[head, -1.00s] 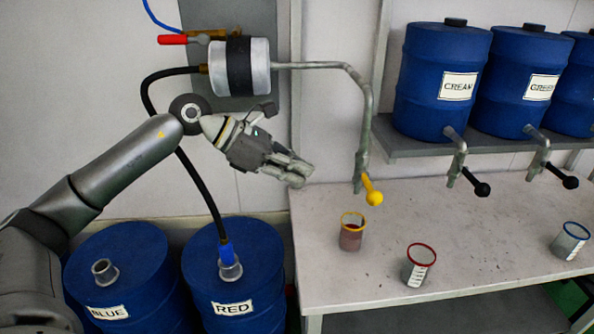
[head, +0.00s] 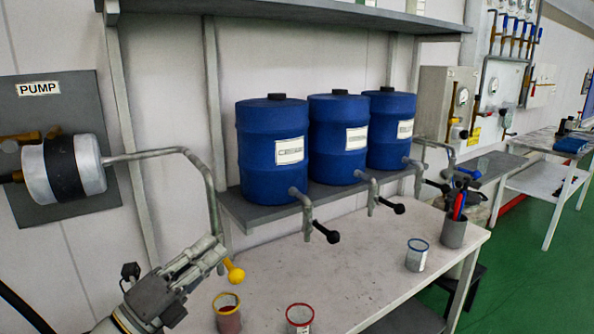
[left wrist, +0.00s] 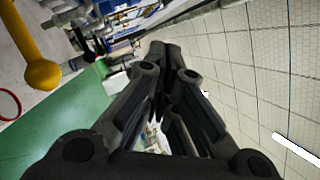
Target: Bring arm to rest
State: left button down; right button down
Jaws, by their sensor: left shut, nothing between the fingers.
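My left gripper (head: 205,255) is at the lower left of the head view, in front of the pump's outlet pipe and just left of the yellow valve knob (head: 234,271). Its fingers are together and nothing shows between them. In the left wrist view the fingers (left wrist: 165,75) also meet at their tips, and the yellow knob (left wrist: 42,72) shows at the left. I cannot tell whether the gripper touches the pipe. My right gripper is not in view.
A yellow-rimmed cup (head: 228,315) with reddish content and a red-rimmed cup (head: 299,320) stand on the bench (head: 350,270). A blue-rimmed cup (head: 417,255) stands farther right. Blue drums (head: 272,150) with black-knobbed taps sit on a shelf. The pump (head: 65,168) hangs at left.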

pick_arm(q)
jog(key=s+a+f+n+g+y, duration=0.1)
jog(key=s+a+f+n+y, duration=0.15)
jog(key=f+n+y, duration=0.4)
jog(key=s+a+f+n+y, duration=0.1)
jog(key=a+f+n+y, duration=0.25)
jog(key=f+n, duration=0.5)
jog(key=s+a+f+n+g+y, duration=0.1)
jog(key=s+a+f+n+y, duration=0.15)
jog(key=f+n+y, duration=0.45)
jog(key=s+d+f+n+g+h, duration=0.1)
jog(key=s+d+f+n+g, duration=0.1)
jog(key=s+f+n+g, duration=0.65)
jog(key=s+d+f+m+g+h, duration=0.15)
jog(key=s+f, duration=0.45)
jog(key=s, duration=0.7)
jog(key=s+f+g, duration=0.2)
jog(key=s+f, duration=0.1)
jog(key=f, duration=2.5)
jog(key=s+a+f+g, duration=0.1)
jog(key=s+a+f, duration=0.2)
jog(key=s+f, duration=1.1)
jog(key=shift+s+g, duration=0.3)
jog(key=shift+s, duration=0.85)
